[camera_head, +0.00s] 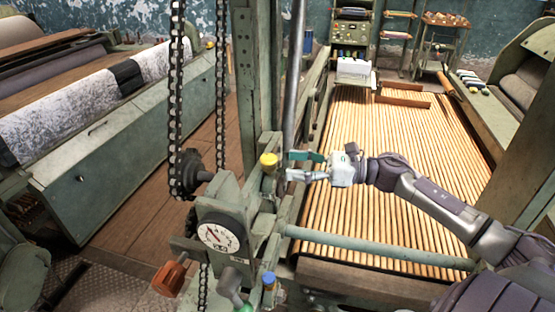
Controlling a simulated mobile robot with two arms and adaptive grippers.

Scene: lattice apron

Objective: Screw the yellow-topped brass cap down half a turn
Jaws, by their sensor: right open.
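The yellow-topped brass cap (268,160) stands upright on the green machine frame near the middle of the head view, just right of the black chain wheel. My right gripper (289,165) comes in from the right, its fingers pointing left toward the cap. The fingers are apart, with nothing visible between them. The fingertips end just right of the cap in the picture; whether they touch it, I cannot tell. The lower part of the cap is hard to make out against the frame.
A blue-topped cap (268,279) sits lower on the same machine. A dial gauge (220,236) faces forward, with a red-brown knob (170,277) to its left. Chains (221,80) and a grey pole (294,70) rise close by. A slatted bed (375,135) lies behind my right arm.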

